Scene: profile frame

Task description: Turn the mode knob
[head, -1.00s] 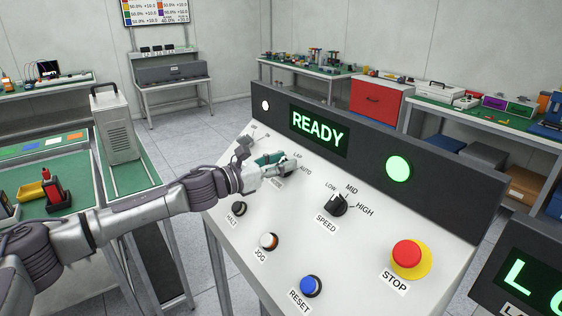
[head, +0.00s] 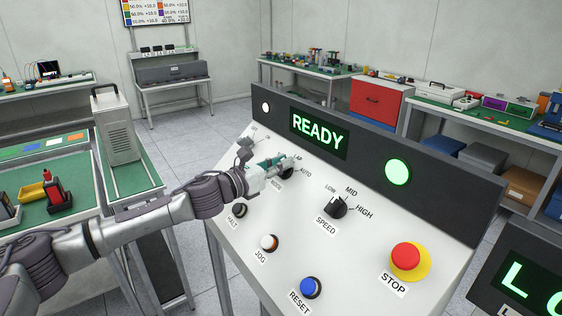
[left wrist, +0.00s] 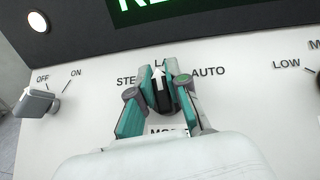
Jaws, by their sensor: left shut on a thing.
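The mode knob (head: 287,173) is a dark knob on the sloped white panel, partly hidden by my left gripper (head: 280,161) in the head view. In the left wrist view the knob (left wrist: 162,97) stands between the two teal fingers of the left gripper (left wrist: 158,75), which are shut on its sides. Its white pointer faces up toward the middle label, which starts "LA" and is partly covered. "STE" shows to the left and "AUTO" to the right. The MODE label below is partly hidden by my gripper. My right gripper is not in view.
An off/on switch (left wrist: 38,103) sits left of the mode knob. The speed knob (head: 336,206) is to its right. Halt (head: 239,210), jog (head: 268,242), reset (head: 310,287) and stop (head: 406,257) buttons sit lower. The READY display (head: 318,133) rises behind.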

